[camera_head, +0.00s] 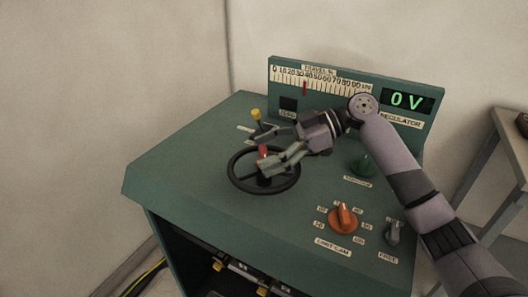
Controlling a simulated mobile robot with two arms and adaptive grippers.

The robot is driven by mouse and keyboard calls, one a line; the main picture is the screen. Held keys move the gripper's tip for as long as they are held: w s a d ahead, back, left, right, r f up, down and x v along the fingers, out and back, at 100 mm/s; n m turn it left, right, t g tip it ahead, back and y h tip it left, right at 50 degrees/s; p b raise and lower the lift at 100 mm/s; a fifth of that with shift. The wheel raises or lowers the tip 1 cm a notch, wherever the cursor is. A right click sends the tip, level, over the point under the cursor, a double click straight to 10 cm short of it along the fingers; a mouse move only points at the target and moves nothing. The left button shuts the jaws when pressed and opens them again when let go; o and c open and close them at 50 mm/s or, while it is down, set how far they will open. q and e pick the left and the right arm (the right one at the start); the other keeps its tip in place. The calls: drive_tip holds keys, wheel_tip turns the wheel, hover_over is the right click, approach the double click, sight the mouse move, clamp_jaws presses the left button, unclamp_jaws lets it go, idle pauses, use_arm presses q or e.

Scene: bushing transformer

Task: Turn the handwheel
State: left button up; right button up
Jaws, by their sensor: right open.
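The black handwheel (240,184) lies on the sloping top of the green console, left of its middle. It has a spoked rim and a dark hub. My right gripper (257,152) reaches in from the right over the far part of the wheel. Its two fingers are spread apart, one toward the back and one over the wheel. A small red part (263,151) shows between the fingers; I cannot tell whether they touch it. The fingers hide part of the rim and spokes. My left gripper is out of view.
A yellow-knobbed lever (256,114) stands just behind the wheel. A green knob (363,164), an orange knob (344,218) and a grey knob (393,233) sit to the right.

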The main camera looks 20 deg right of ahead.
drive_tip(key=v, duration=1.1)
drive_tip(key=shift+d, duration=0.15)
